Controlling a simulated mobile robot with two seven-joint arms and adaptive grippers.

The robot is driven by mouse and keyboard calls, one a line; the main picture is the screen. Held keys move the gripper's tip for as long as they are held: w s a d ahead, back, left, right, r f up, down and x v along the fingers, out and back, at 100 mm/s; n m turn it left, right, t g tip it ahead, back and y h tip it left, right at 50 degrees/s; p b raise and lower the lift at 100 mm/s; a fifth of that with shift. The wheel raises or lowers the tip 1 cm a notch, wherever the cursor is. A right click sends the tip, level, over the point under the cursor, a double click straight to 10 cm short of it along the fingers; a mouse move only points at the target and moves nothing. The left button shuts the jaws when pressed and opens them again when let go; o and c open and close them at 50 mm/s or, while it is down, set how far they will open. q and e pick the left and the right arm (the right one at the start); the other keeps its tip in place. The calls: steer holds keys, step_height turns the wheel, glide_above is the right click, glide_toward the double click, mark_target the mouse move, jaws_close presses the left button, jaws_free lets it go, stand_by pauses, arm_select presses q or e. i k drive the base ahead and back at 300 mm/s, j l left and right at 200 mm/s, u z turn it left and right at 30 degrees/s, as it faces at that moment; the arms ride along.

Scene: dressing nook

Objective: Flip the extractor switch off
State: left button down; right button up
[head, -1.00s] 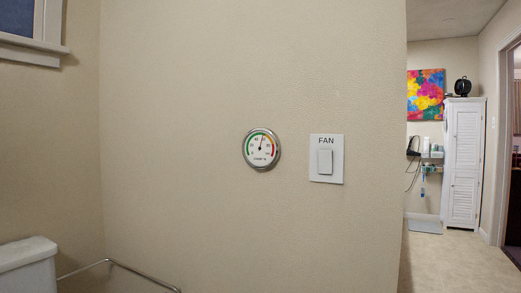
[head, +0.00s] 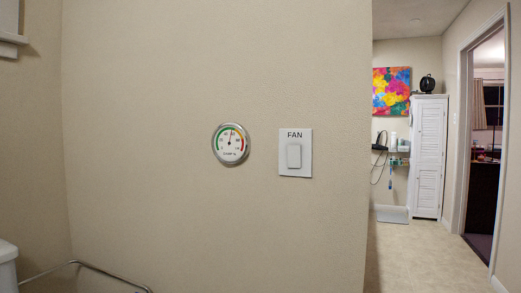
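The extractor switch is a white wall plate (head: 295,172) marked "FAN" with a rocker (head: 293,156) in its middle. It is mounted on the beige wall, right of centre in the head view. I cannot tell from here which way the rocker is tipped. Neither of my grippers is in view.
A round dial gauge (head: 230,144) hangs on the wall left of the switch. A metal rail (head: 80,263) and a white tank (head: 7,266) are at the lower left. The wall ends right of the switch; open floor (head: 408,245) leads to a white louvred cabinet (head: 428,155) and a doorway.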

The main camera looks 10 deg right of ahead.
mark_target(294, 151)
steer(key=k+l+u, duration=0.15)
steer(key=u, duration=0.2)
steer(key=k+l+u, duration=0.1)
steer(key=u, duration=0.3)
steer(key=k+j, duration=0.05)
steer(key=k, duration=0.05)
